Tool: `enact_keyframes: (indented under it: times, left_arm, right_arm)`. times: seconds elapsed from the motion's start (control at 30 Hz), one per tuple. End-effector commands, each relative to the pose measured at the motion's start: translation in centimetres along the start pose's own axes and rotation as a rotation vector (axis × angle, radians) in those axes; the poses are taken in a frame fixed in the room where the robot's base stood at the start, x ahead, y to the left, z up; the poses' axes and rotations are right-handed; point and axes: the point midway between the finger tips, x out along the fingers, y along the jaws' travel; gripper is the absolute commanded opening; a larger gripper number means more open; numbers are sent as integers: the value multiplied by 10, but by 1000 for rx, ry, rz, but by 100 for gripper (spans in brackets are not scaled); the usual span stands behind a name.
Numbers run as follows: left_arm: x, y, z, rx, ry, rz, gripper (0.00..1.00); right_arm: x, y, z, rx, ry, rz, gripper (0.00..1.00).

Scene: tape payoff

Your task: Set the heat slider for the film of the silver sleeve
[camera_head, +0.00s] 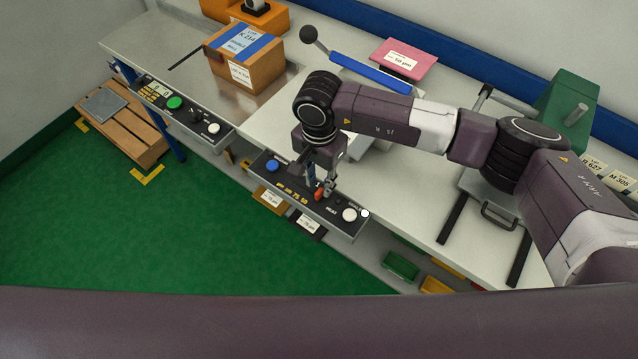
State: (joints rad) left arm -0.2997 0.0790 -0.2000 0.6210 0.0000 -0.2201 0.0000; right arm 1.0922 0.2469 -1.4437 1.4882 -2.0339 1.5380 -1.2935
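The heat slider has a small red-orange knob (319,193) on the dark front control panel (347,230), beside yellow scale numbers. My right gripper (321,186) points down over this panel, with its fingertips at the knob. I cannot tell whether the fingers touch or grip it. The fingers are small and partly dark against the panel, so their opening is unclear. I cannot pick out a sleeve that is plainly silver; a flat grey piece (103,104) lies on the wooden pallet at the left. My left gripper is not in view.
The panel also has a blue button (272,166) and a white knob (349,215). A pink labelled packet (404,58) lies behind the blue-handled lever (370,73). A cardboard box (246,68) stands at the back left. Labelled packets (269,196) sit below the panel.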

Motion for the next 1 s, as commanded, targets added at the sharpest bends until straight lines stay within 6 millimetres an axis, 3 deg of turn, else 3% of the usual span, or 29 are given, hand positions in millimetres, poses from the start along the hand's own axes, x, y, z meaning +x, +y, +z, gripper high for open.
enact_keyframes:
  times: [0.23,0.53,0.8,1.0]
  left_arm:
    - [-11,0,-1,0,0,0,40]
    - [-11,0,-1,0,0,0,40]
    - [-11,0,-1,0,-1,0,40]
    - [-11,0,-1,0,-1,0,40]
  right_arm:
    - [27,0,1,0,-3,-1,26]
    - [32,-1,1,-1,-2,-2,26]
    - [32,-1,1,0,-2,-3,0]
    - [31,-1,1,0,-2,-3,0]
